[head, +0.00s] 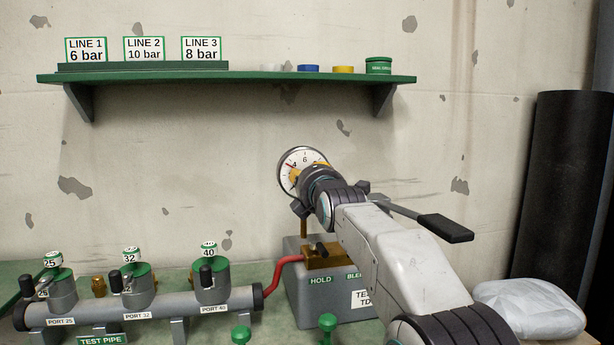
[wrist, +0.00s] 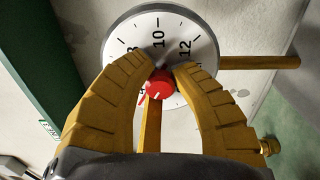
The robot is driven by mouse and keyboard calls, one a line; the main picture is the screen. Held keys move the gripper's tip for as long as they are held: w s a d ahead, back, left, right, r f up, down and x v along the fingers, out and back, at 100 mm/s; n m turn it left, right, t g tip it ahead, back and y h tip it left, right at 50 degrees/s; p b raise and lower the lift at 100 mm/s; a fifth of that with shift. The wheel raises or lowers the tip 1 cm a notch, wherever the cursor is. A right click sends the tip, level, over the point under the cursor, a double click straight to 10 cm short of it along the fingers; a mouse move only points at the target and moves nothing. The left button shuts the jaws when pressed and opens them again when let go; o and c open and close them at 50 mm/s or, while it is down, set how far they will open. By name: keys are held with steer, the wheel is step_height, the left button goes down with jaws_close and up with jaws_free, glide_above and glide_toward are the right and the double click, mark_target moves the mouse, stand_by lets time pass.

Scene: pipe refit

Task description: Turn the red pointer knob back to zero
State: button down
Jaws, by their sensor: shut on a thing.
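The red pointer knob (wrist: 159,83) sits at the middle of the white round gauge dial in the wrist view. The dial (wrist: 135,35) shows black marks with 10 and 12 readable. My gripper's two yellow fingers (wrist: 160,70) come in from both sides and are shut on the red knob. A short red pointer tip shows at the knob's lower left, but its reading is partly hidden by the fingers.
The gauge stands above a grey test box (head: 310,300) with a HOLD label and a black-handled lever (head: 445,228). A green shelf (head: 230,77) is above. A grey pipe manifold (head: 140,305) is at lower left, and a wrapped white bundle (head: 530,308) at lower right.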

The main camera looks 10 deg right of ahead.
steer(key=n, duration=1.3)
steer(key=shift+r+p, duration=0.1)
steer(key=shift+p, duration=0.25)
steer(key=shift+n, duration=0.5)
steer(key=c, duration=1)
jaws_free()
steer(key=shift+c, duration=0.2)
steer(key=shift+s, duration=0.1)
steer(key=s, duration=1.1)
steer(key=shift+s, duration=0.4)
